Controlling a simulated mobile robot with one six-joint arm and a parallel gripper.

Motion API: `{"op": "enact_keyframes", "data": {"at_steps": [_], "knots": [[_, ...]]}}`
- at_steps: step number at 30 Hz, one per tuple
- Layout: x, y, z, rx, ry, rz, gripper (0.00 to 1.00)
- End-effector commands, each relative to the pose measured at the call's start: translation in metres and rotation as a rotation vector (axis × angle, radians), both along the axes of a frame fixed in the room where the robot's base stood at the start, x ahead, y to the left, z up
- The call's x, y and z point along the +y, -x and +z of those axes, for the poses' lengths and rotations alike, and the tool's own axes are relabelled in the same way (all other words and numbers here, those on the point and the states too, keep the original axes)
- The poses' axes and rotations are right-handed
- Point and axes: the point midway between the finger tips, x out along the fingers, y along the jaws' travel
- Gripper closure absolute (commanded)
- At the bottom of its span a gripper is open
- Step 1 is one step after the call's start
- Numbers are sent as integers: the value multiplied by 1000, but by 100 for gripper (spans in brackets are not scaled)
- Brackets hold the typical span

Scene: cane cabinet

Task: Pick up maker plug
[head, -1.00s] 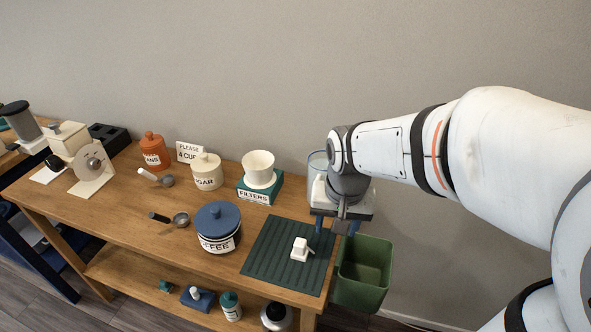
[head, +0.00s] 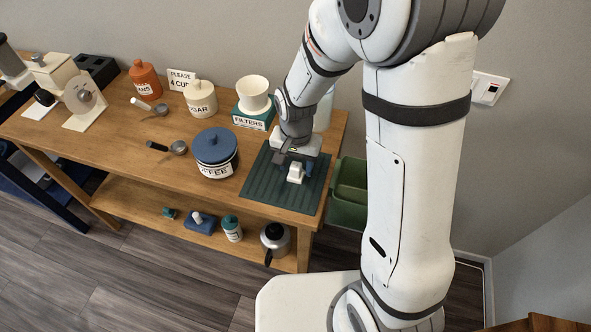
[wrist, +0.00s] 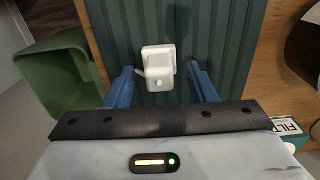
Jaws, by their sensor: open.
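The maker plug, a small white block (head: 296,172), lies on the dark green ribbed mat (head: 262,186) near the table's right end. In the wrist view the white plug (wrist: 158,66) lies just ahead of my gripper (wrist: 160,88), roughly centred between the two blue fingers. The fingers are apart and nothing is held. A short white piece sticks out at the plug's left side. In the head view my gripper (head: 293,163) is low over the mat, right at the plug, and hides part of it. I cannot tell whether a finger touches it.
A blue coffee canister (head: 216,152) stands left of the mat. A filters box with a white cup (head: 254,95) stands behind it. A green bin (head: 347,195) hangs at the table's right end. A wall outlet (head: 489,89) is at the right.

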Motion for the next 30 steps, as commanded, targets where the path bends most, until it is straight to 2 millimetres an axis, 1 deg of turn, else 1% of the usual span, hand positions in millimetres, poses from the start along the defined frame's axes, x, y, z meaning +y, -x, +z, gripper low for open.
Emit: {"op": "enact_keyframes", "data": {"at_steps": [1,3,10,27,28,30], "knots": [[0,1,-5,3,1,0,49],[0,0,-8,1,1,0,49],[0,0,-9,-1,0,0,50],[-1,0,-9,0,0,-1,97],[-1,0,-9,0,0,-1,98],[-1,0,-9,-1,-1,-1,98]]}}
